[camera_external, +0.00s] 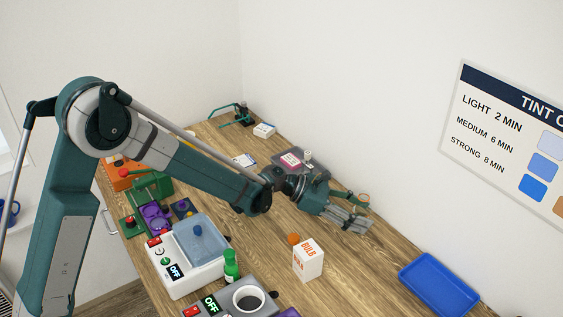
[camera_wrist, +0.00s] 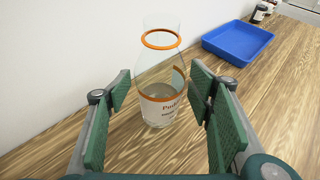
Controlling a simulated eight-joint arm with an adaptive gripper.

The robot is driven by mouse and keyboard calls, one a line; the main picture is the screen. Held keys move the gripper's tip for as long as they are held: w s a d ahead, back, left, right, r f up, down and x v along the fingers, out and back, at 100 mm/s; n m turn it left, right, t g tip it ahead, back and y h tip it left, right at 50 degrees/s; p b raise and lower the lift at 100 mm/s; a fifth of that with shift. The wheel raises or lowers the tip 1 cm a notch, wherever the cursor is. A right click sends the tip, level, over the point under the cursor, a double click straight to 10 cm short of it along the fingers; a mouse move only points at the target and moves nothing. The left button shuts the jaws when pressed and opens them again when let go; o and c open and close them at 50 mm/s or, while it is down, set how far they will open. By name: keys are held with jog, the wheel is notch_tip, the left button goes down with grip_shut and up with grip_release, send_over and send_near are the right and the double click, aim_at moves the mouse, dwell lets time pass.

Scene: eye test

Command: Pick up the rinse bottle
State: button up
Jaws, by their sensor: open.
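A clear bottle (camera_wrist: 159,95) with an orange ring around its neck and a white label stands upright on the wooden bench in the wrist view. The label's print is only partly readable. It appears to be the rinse bottle, with some clear contents low inside. My gripper (camera_wrist: 160,92) is open, with its green-padded fingers to the left and right of the bottle; I cannot tell whether they touch it. In the external view my gripper (camera_external: 357,222) is low over the bench by the wall. There only the orange ring (camera_external: 363,197) shows clearly behind the fingers.
A blue tray (camera_external: 438,284) lies to the right. A white box marked BULB (camera_external: 308,260) stands in front of my gripper. A white device (camera_external: 186,256) marked OFF and a green bottle (camera_external: 231,266) stand nearer. The wall (camera_wrist: 60,60) is close behind the bottle.

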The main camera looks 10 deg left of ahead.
jog(key=c, duration=1)
jog(key=shift+c, duration=0.2)
jog(key=shift+r, duration=0.2)
notch_tip(320, 180, up, 10)
jog(key=p, duration=0.2)
jog(key=shift+f, duration=0.25)
dwell(0.6)
dwell(0.8)
